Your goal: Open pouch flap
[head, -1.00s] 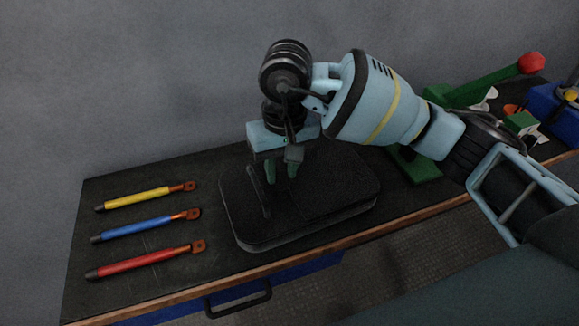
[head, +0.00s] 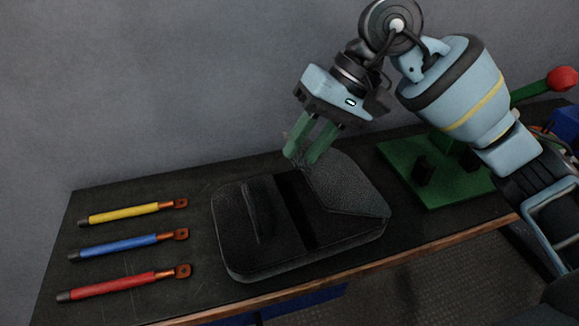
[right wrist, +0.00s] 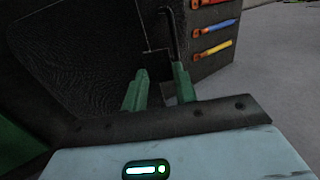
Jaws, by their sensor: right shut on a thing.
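The black pouch (head: 232,218) lies on the dark bench top, with a handle loop on its left part. Its textured flap (head: 345,190) is partly raised and slopes at the right side of the pouch, leaving a dark strip of the pouch uncovered. My right gripper (head: 304,157) is shut on the flap at its upper edge, above the back of the pouch. In the right wrist view, the flap (right wrist: 85,65) fills the left side, beside the green fingers (right wrist: 158,88). The exact grip between the fingers is hard to see. My left gripper is not in view.
Yellow (head: 125,213), blue (head: 120,245) and red (head: 115,286) rods with copper lugs lie left of the pouch. A green device (head: 430,188) with a red-knobbed lever stands to the right. A grey wall is behind the bench.

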